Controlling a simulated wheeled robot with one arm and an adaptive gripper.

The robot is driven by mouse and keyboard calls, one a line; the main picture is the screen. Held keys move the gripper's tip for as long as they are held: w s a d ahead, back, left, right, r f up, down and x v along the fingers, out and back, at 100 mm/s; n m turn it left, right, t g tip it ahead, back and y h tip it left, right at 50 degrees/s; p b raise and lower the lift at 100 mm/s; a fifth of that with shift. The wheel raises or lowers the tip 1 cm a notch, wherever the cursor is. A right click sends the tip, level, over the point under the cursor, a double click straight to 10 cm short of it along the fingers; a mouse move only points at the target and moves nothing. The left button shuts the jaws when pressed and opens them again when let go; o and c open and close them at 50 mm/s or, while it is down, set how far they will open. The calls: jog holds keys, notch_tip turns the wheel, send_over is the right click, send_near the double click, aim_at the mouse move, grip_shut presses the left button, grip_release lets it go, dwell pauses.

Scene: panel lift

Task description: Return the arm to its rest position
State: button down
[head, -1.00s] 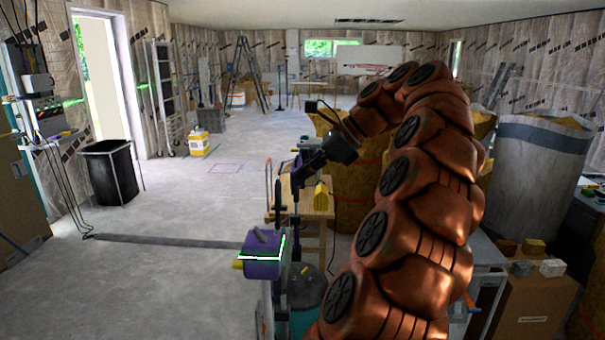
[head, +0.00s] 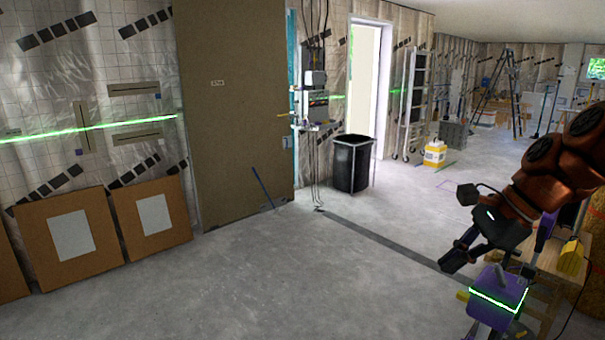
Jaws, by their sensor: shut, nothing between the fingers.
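My copper-coloured arm reaches in from the right edge of the head view, with much of it outside the picture. My gripper (head: 455,262) is black, points down and to the left, and is shut with nothing held. It appears just above and left of a purple box (head: 497,296) with a bright green line across it. I cannot tell the gap in depth between them.
A large brown panel (head: 232,110) leans against the left wall, with framed boards (head: 70,238) beside it. A black bin (head: 352,163) stands near the doorway. A wooden stand (head: 550,262) is at the right. The middle floor is clear.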

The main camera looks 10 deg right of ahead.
jog(key=s+a+f+n+g+h, duration=0.1)
jog(key=s+a+f+n+g, duration=0.1)
jog(key=s+a+f+n, duration=0.3)
jog(key=s+a+f+n+g+h, duration=0.1)
jog(key=s+a+f+n, duration=0.25)
jog(key=a, duration=0.35)
jog(key=s+f+n+g+h, duration=0.1)
jog(key=s+f+n+h, duration=0.2)
jog(key=s+f+n, duration=0.6)
jog(key=s+f, duration=0.1)
jog(key=s, duration=0.3)
jog(key=shift+s+a+f+g+h, duration=0.15)
jog(key=shift+a+f+g+h, duration=0.15)
jog(key=shift+f+g+h, duration=0.1)
